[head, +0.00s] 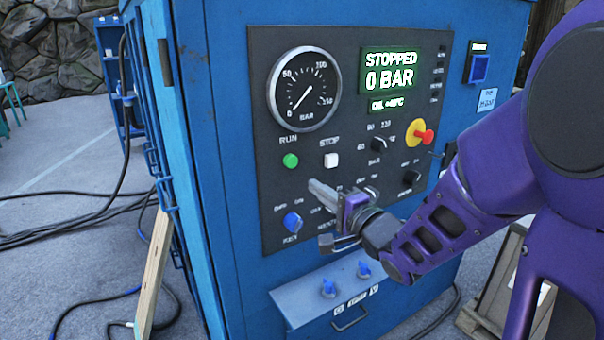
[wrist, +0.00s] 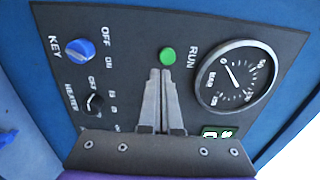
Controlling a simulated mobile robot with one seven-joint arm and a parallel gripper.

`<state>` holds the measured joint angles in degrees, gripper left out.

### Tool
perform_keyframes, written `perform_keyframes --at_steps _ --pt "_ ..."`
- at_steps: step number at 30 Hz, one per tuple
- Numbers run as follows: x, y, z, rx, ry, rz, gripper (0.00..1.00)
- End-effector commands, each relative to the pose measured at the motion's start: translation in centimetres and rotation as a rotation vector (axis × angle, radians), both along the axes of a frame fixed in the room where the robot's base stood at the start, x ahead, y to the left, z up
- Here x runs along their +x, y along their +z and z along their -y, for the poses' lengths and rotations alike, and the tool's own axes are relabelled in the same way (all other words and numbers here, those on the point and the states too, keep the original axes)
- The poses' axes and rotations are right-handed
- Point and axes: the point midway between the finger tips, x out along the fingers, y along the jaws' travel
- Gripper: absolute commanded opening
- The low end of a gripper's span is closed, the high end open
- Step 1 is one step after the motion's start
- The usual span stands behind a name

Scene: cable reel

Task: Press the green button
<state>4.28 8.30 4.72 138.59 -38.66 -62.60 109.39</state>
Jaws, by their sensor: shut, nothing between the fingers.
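The green button (head: 290,160) sits under the word RUN on the dark control panel (head: 268,100), below the round gauge. It also shows in the wrist view (wrist: 167,56), just beyond my fingertips. My gripper (head: 314,186) is shut and empty, to the lower right of the button in the head view. In the wrist view my gripper (wrist: 160,72) has its tips close to the button's near edge; I cannot tell the exact gap. The button is not covered in either view. The display (head: 390,72) reads STOPPED, 0 BAR.
A white STOP button (head: 331,160) is right of the green one. A blue key knob (head: 292,222), a black knob (wrist: 95,103) and a red emergency stop (head: 424,137) stick out of the panel. A shelf with blue valves (head: 328,288) juts out below.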

Motion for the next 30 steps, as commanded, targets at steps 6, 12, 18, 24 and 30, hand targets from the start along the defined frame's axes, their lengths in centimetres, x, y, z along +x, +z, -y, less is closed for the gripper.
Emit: perform_keyframes --at_steps 6,12,18,24,30 --pt "3.8 -0.1 -2.7 0.002 0.002 -0.001 0.00" --pt "6.0 0.0 -4.0 0.000 0.000 0.000 0.00" --pt "6.7 0.0 -4.5 -0.001 0.000 0.001 0.00" --pt "6.7 0.0 -4.5 0.000 -0.001 0.000 0.00" --pt "7.4 0.0 -4.9 0.000 -0.001 0.000 0.00"
